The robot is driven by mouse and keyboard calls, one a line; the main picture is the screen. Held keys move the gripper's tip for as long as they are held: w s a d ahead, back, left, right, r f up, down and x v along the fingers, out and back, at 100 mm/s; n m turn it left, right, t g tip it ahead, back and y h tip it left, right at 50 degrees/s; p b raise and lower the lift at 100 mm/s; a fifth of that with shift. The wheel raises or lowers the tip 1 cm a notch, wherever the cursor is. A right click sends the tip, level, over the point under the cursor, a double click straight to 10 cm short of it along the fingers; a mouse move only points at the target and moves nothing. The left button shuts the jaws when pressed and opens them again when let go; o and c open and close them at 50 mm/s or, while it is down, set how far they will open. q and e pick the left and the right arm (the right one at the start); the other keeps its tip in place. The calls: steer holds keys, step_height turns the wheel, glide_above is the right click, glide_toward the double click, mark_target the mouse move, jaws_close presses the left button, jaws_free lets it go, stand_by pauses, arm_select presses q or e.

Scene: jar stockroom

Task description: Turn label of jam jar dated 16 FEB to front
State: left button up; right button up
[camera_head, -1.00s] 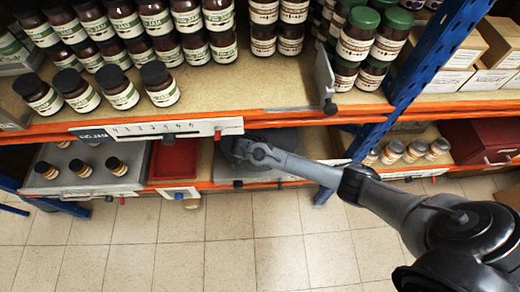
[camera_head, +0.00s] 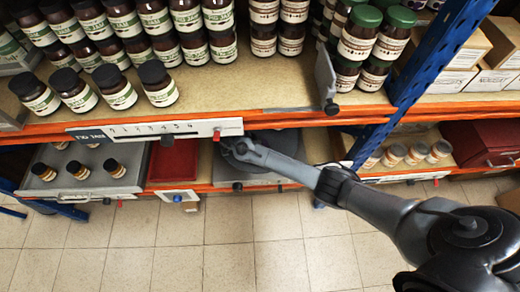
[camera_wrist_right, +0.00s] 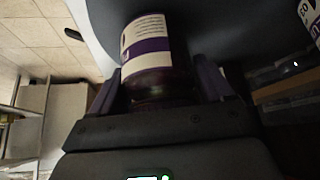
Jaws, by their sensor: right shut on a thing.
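A jam jar (camera_wrist_right: 147,42) with dark contents and a white and purple label shows between the fingers in the right wrist view. Its label writing is too small and blurred to read. My right gripper (camera_wrist_right: 160,84) is shut on this jar. In the head view my right arm reaches in from the right, and its hand end (camera_head: 238,150) goes under the front edge of the upper shelf. The fingers and the held jar are hidden there. My left gripper is not in view.
Another purple-labelled jar (camera_wrist_right: 311,20) is cut off at the right wrist view's edge. A dark grey round surface (camera_head: 290,146) lies on the lower shelf. A red tray (camera_head: 174,165) and a grey tray (camera_head: 98,184) of small jars are left. A blue post (camera_head: 415,55) stands right.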

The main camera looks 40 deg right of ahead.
stand_by(0.4)
steer(key=shift+f, duration=0.2)
steer(key=o, duration=1.5)
steer(key=shift+f, duration=0.1)
steer(key=shift+w+a+r, duration=0.1)
steer(key=shift+a+r, duration=0.2)
steer(key=shift+r, duration=0.3)
steer(key=v, duration=0.4)
steer(key=shift+a+p, duration=0.2)
steer(key=shift+p, duration=0.2)
steer(key=w+a+b, duration=0.2)
steer(key=w+a, duration=0.1)
steer(key=a, duration=0.8)
steer(key=shift+w, duration=0.25)
steer(key=shift+f, duration=0.1)
steer(key=shift+c, duration=0.3)
